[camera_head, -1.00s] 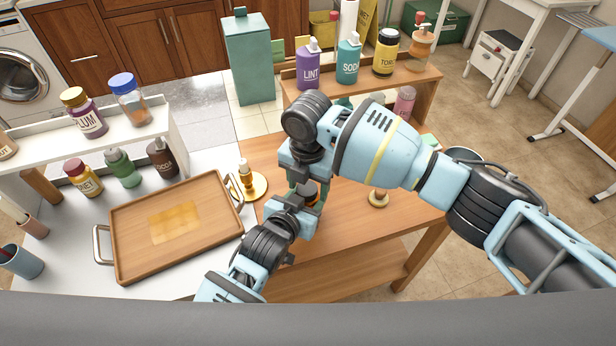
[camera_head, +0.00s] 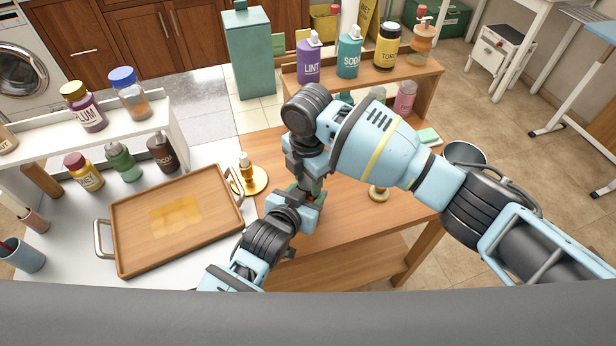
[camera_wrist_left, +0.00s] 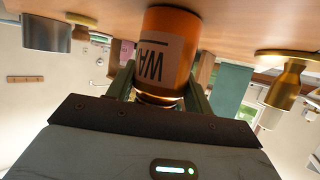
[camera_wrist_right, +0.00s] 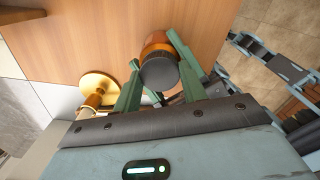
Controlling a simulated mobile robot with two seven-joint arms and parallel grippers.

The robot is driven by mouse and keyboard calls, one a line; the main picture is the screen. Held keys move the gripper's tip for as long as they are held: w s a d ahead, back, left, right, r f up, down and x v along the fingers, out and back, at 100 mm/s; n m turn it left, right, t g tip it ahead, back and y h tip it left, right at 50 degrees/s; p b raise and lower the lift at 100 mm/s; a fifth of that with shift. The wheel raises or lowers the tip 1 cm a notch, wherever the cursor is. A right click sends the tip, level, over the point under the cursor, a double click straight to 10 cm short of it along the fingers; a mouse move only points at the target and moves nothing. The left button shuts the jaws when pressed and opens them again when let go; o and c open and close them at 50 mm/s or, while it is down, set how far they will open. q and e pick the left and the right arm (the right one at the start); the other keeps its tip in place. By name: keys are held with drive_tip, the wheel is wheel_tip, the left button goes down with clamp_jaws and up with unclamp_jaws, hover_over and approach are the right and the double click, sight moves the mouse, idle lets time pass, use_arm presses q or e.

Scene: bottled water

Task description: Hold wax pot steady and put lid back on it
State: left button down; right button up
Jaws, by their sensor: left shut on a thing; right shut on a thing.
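The wax pot (camera_wrist_left: 172,50) is an orange jar with a label reading "WA"; it stands on the wooden table, upside down in the left wrist view. My left gripper (camera_wrist_left: 160,85) is shut around its upper part. In the right wrist view, the dark round lid (camera_wrist_right: 159,72) is between the fingers of my right gripper (camera_wrist_right: 155,52), with the orange pot (camera_wrist_right: 158,42) right beyond it. I cannot tell whether the lid is seated. In the head view, my right gripper (camera_head: 305,168) is above my left gripper (camera_head: 306,192), and they hide pot and lid.
A brass candlestick (camera_head: 250,178) stands left of the grippers, and another small brass piece (camera_head: 379,193) stands to the right. A wooden tray (camera_head: 130,240) lies on the white counter. A shelf with bottles (camera_head: 348,52) stands behind. The table front is clear.

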use_arm(q)
drive_tip(key=shift+w+a, duration=0.15)
drive_tip(key=shift+a, duration=0.15)
use_arm(e)
drive_tip(key=m, duration=0.6)
drive_tip(key=shift+s+d+f, duration=0.1)
use_arm(q)
drive_tip(key=shift+d, duration=0.1)
use_arm(e)
drive_tip(key=o, duration=1.1)
use_arm(q)
drive_tip(key=shift+d, duration=0.1)
use_arm(e)
drive_tip(key=shift+r, duration=2.35)
drive_tip(key=shift+c, duration=0.4)
